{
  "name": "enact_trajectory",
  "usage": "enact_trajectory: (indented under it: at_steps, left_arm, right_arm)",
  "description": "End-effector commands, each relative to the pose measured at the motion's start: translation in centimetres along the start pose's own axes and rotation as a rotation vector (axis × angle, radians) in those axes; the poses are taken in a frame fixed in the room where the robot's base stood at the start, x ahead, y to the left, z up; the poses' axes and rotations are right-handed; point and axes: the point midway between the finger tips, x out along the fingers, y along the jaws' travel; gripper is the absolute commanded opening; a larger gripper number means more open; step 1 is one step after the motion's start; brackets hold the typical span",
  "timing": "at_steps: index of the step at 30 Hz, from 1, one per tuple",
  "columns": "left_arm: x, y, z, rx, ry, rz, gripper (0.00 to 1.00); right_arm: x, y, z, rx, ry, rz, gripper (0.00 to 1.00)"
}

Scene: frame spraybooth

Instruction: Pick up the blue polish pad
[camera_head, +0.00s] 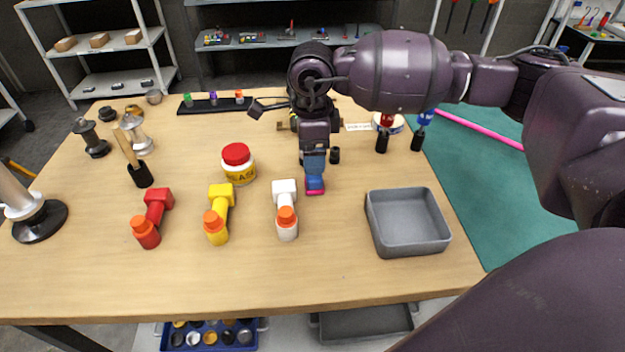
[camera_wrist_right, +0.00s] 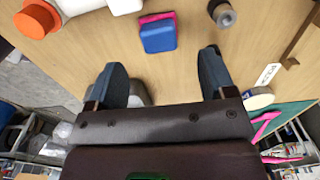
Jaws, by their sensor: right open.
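The blue polish pad (camera_head: 315,183) is a small blue block with a pink layer. It lies on the wooden table (camera_head: 350,285), right of the white bottle with an orange cap (camera_head: 285,195). In the right wrist view the pad (camera_wrist_right: 158,36) lies just beyond the fingertips, roughly centred between them. My right gripper (camera_head: 314,162) points down, just behind the pad in the head view. In the wrist view the right gripper (camera_wrist_right: 162,65) has its fingers wide apart with nothing between them. My left gripper is not in view.
A red (camera_head: 155,212) and a yellow bottle (camera_head: 219,212) stand left of the white one. A red-lidded jar (camera_head: 238,165) stands behind them. A grey tray (camera_head: 407,249) is at the right. Black-based tools stand behind it. The table front is clear.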

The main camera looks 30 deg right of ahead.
Motion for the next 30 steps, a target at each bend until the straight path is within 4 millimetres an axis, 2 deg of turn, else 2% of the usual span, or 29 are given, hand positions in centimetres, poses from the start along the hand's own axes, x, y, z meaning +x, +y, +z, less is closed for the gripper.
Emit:
enact_trajectory:
  at_steps: [1, 10, 18, 26, 30]
  left_arm:
    - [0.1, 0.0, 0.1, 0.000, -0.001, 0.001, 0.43]
    - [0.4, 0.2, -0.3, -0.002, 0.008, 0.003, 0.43]
    - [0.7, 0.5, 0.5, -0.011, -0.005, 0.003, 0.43]
    - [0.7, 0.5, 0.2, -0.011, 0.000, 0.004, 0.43]
    - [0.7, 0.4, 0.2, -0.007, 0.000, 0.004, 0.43]
  right_arm:
    - [0.9, 0.0, 0.0, 0.000, 0.001, 0.004, 0.77]
    - [2.9, 0.2, -0.2, -0.001, 0.001, 0.004, 0.77]
    - [6.5, 0.4, -0.4, -0.001, -0.001, 0.006, 0.77]
    - [6.8, 0.3, -0.4, -0.001, -0.002, 0.001, 0.77]
    - [6.8, 0.3, -0.4, -0.001, -0.002, 0.001, 0.58]
